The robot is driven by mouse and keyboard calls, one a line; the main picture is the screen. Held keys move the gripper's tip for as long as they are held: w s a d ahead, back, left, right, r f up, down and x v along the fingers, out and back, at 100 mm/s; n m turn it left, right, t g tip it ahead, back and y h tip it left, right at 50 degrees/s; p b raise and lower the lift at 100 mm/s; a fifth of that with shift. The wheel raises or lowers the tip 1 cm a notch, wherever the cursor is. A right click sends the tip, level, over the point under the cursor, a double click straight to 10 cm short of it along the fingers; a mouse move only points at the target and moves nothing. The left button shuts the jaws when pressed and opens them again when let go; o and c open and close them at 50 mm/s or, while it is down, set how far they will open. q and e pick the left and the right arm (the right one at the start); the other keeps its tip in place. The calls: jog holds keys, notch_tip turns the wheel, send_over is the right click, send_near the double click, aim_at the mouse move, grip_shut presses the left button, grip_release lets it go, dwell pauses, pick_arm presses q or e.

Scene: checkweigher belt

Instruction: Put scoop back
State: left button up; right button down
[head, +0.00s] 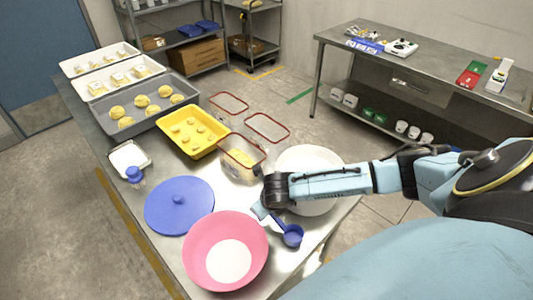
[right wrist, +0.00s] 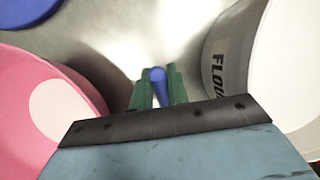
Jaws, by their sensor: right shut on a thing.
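A blue scoop (head: 292,236) is in my right gripper (head: 262,209); its bowl hangs at the right of the pink bowl. In the right wrist view the blue handle (right wrist: 159,88) sits between the green fingers (right wrist: 155,92), which are shut on it. The white flour bin (head: 322,207), partly hidden behind my right arm, stands just beyond the gripper; it also shows in the right wrist view with dark lettering (right wrist: 222,65). The pink bowl (head: 205,275) with white contents stands left of the gripper. My left gripper is not in view.
A blue round lid (head: 165,210) lies beside the pink bowl. Clear red-rimmed bins (head: 240,170), a yellow tray (head: 215,150), a grey dough tray (head: 150,125) and a small white tray (head: 130,158) occupy the table (head: 105,155) behind. Bare metal shows between bowl and flour bin.

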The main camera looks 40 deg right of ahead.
jog(key=shift+f, duration=0.25)
jog(key=c, duration=1.4)
grip_release()
jog(key=shift+o, duration=0.2)
jog(key=shift+f+b, duration=0.25)
jog(key=shift+b, duration=0.2)
jog(key=v, duration=1.3)
jog(key=shift+a+r+p, duration=0.3)
jog(key=shift+p, duration=0.05)
jog(key=shift+w, duration=0.15)
